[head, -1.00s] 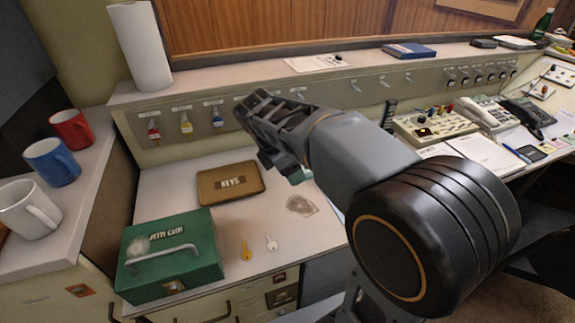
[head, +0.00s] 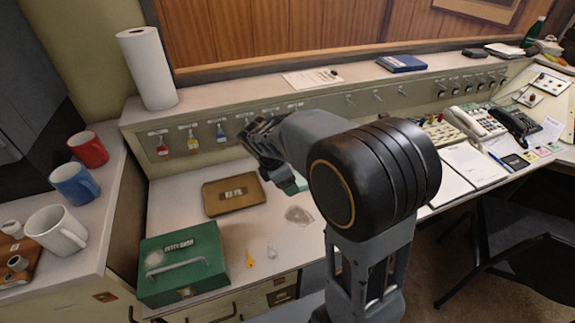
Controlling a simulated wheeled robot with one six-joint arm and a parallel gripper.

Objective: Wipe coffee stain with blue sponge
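The coffee stain (head: 299,215) is a pale brownish smear on the light desk top, right of the brown keys tin. A small blue-green block (head: 297,183) lies on the desk behind my arm. It is mostly hidden, and I cannot tell for sure that it is the blue sponge. My gripper (head: 256,148) is above the desk, above and left of the stain in the picture and near the back panel with key hooks. It touches neither stain nor block as far as I see. Its fingers are dark and seen at an angle, so their opening is unclear.
The keys tin (head: 234,193) and green petty cash box (head: 183,263) stand on the desk left of the stain. Mugs (head: 74,183) stand on the left counter. A paper roll (head: 147,68) stands on the ledge.

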